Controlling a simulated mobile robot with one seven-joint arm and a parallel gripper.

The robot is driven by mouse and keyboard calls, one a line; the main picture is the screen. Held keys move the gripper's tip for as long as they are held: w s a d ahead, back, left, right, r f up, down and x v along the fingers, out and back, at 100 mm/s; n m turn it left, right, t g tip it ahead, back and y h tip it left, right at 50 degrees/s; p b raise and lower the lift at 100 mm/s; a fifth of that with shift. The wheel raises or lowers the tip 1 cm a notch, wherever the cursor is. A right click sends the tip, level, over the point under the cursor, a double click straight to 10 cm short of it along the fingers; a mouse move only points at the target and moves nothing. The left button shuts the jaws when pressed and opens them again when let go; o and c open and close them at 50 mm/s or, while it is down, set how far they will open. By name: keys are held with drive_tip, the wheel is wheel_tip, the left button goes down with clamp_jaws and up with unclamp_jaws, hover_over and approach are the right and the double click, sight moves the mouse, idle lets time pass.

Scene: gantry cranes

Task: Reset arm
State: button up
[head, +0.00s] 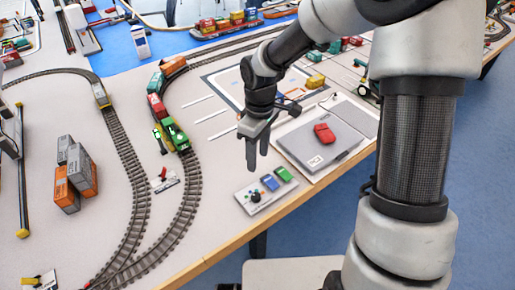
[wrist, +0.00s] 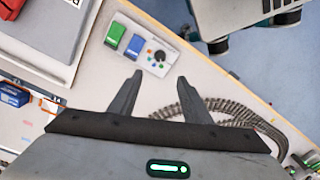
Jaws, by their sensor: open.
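My gripper (head: 258,154) hangs above the table, pointing down, with its fingers apart and nothing between them. In the wrist view my gripper's two fingers (wrist: 158,92) are spread, with bare table between them. A small white control panel (head: 262,192) lies below and near my gripper, with a dark knob, a blue block (head: 270,183) and a green block (head: 284,174). The panel also shows in the wrist view (wrist: 140,62), ahead of the fingertips and apart from them.
Curved train track (head: 190,200) with a green locomotive (head: 175,135) runs to the left. Orange and grey containers (head: 80,175) stand farther left. The table's front edge is close to the panel.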

drive_tip(key=s+d+r+m+t+p, duration=0.1)
drive_tip(key=s+d+r+m+t, duration=0.1)
drive_tip(key=s+d+r+m, duration=0.2)
drive_tip(key=s+d+r+m+t+p, duration=0.2)
drive_tip(key=s+r, duration=0.5)
drive_tip(key=r, duration=0.6)
drive_tip(key=s+d+r+m+t+p, duration=0.1)
drive_tip(key=s+d+r+m+t, duration=0.1)
drive_tip(key=s+d+r+m, duration=0.3)
wheel_tip(320, 180, up, 4)
drive_tip(key=shift+s+d+r+m, duration=0.3)
drive_tip(key=shift+s+d, duration=0.15)
drive_tip(key=shift+s, duration=0.4)
